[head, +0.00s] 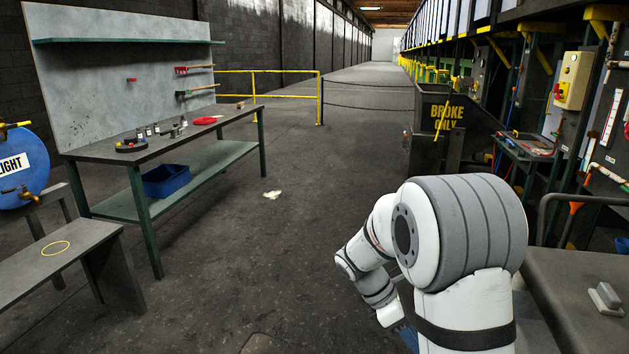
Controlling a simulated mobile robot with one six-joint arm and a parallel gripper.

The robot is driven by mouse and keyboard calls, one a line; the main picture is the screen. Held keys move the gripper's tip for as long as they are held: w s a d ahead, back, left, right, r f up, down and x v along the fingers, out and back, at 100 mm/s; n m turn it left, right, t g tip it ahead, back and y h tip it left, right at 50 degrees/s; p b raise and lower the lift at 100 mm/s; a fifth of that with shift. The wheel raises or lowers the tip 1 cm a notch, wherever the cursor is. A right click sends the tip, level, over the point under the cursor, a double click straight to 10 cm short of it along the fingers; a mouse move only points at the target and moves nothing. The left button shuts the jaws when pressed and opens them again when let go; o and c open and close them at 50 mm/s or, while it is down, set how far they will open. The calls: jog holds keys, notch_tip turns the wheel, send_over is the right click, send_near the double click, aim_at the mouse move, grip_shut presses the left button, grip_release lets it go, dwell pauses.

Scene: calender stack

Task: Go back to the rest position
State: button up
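My white and grey arm is in the lower right of the head view, bent at a large grey-banded joint. Its forearm reaches left and then folds down towards the bottom of the view. Only a small blue-grey part (405,337) shows at its far end, mostly hidden behind my own arm. I cannot tell whether this is my gripper or something at it. No fingertips can be made out, nor whether anything is held.
A workbench (95,151) with small tools and a blue bin (166,180) stands left. A low bench (30,271) holds a yellow ring (55,248). A dark "BROKE ONLY" bin (428,113) and a grey table (570,278) are right. A pale scrap (272,195) lies on open floor.

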jog(key=s+a+r+m+t+y+p, duration=0.2)
jog(key=s+r+m+t+y+p, duration=0.1)
jog(key=s+r+m, duration=0.5)
jog(key=s+a+r+m+t+y+p, duration=0.3)
jog(key=s+r+m+y, duration=0.1)
jog(key=s+r+m, duration=0.4)
jog(key=shift+s+m+p, duration=0.15)
jog(key=shift+m+p, duration=0.15)
jog(key=shift+m, duration=0.6)
